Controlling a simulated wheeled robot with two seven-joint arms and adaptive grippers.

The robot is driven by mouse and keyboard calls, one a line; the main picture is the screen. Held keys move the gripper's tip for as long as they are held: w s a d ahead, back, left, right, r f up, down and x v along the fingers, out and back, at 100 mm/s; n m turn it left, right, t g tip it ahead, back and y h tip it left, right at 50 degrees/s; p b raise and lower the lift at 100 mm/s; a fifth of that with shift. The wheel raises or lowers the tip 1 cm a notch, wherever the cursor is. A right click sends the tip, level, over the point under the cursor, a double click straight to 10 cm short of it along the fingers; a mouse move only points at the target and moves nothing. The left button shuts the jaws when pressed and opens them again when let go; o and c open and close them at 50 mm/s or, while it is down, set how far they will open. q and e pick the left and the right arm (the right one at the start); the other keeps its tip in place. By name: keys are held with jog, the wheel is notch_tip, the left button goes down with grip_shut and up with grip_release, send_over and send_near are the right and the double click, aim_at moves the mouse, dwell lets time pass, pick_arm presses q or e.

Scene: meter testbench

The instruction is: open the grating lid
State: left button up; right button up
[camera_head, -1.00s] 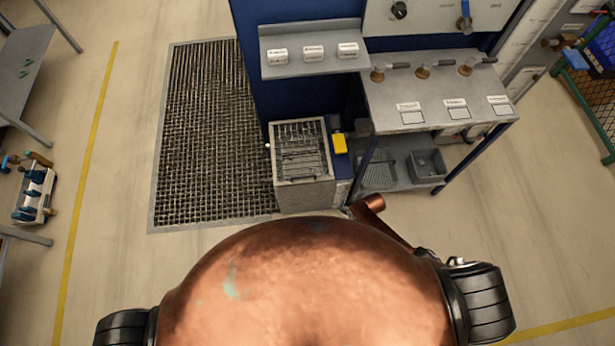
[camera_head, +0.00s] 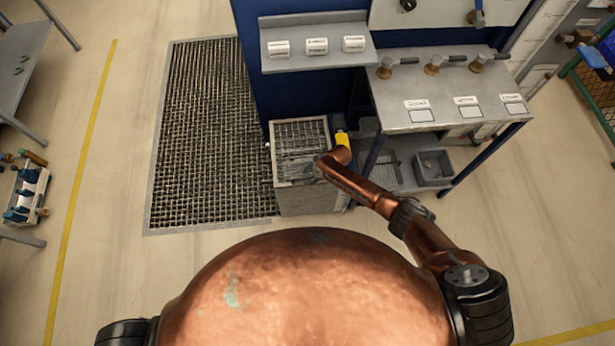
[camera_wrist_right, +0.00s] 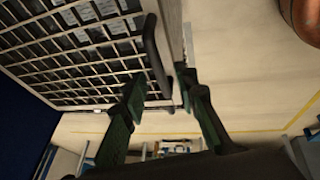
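The grating lid (camera_head: 297,133) lies flat on top of a grey box (camera_head: 305,203), closed as far as the head view shows. In the right wrist view the lid (camera_wrist_right: 75,50) fills the upper left, with a dark bar handle (camera_wrist_right: 156,55) along its edge. My right gripper (camera_head: 319,166) is over the lid's front right part. In the wrist view the right gripper (camera_wrist_right: 162,80) has its green fingers apart, one on each side of the handle's lower end. Contact with the handle cannot be told. My left gripper is out of view.
A yellow object (camera_head: 342,139) sits right beside the box. A workbench (camera_head: 440,92) with valves stands to the right, a grey bin (camera_head: 433,168) beneath it. A labelled shelf (camera_head: 316,46) is behind. A floor grate (camera_head: 205,130) lies left; open floor is in front.

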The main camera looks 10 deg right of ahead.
jog(key=shift+a+f, duration=0.1)
jog(key=shift+f, duration=0.25)
jog(key=shift+c, duration=0.4)
grip_shut()
jog(key=shift+w+r, duration=0.1)
